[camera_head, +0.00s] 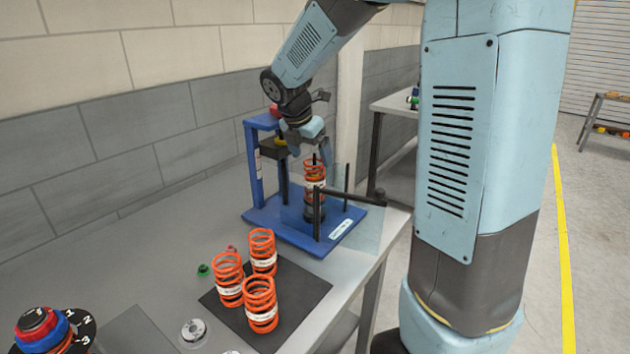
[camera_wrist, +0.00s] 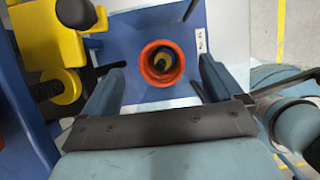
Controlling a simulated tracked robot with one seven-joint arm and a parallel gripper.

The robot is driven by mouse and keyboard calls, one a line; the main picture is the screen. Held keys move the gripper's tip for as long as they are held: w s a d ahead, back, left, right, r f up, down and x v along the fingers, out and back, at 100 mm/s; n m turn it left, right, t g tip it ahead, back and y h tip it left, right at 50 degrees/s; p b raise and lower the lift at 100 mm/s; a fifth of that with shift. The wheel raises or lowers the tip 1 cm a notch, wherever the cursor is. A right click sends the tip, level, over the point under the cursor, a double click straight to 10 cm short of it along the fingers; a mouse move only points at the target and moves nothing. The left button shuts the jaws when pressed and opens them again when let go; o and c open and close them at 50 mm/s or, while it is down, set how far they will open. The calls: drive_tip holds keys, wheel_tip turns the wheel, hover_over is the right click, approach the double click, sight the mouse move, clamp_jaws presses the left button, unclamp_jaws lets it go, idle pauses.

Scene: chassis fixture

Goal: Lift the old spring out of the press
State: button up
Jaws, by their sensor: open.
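The old spring (camera_head: 315,173) is an orange coil with a white label, standing upright in the blue press (camera_head: 290,236). In the wrist view I look down on the spring (camera_wrist: 163,64) as an orange ring with a dark rod in its middle. My gripper (camera_head: 312,150) is above the spring in the head view, pointing down. In the wrist view its two blue-grey fingers (camera_wrist: 155,85) are apart, one on each side of the spring's line, with nothing between them that I can see held. Part of the spring's top is hidden by the fingers in the head view.
Three orange springs (camera_head: 262,303) stand on a dark mat (camera_head: 304,290) in front. A clear guard with dark posts (camera_head: 346,184) stands at the press's right. The press's blue column (camera_head: 253,165) is close on the left. A yellow part (camera_wrist: 60,45) shows left in the wrist view.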

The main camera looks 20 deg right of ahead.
sight(316, 173)
drive_tip(key=shift+s+x, duration=0.2)
drive_tip(key=shift+x, duration=3.4)
drive_tip(key=shift+a+f, duration=0.1)
drive_tip(key=shift+a, duration=0.05)
drive_tip(key=c, duration=1.4)
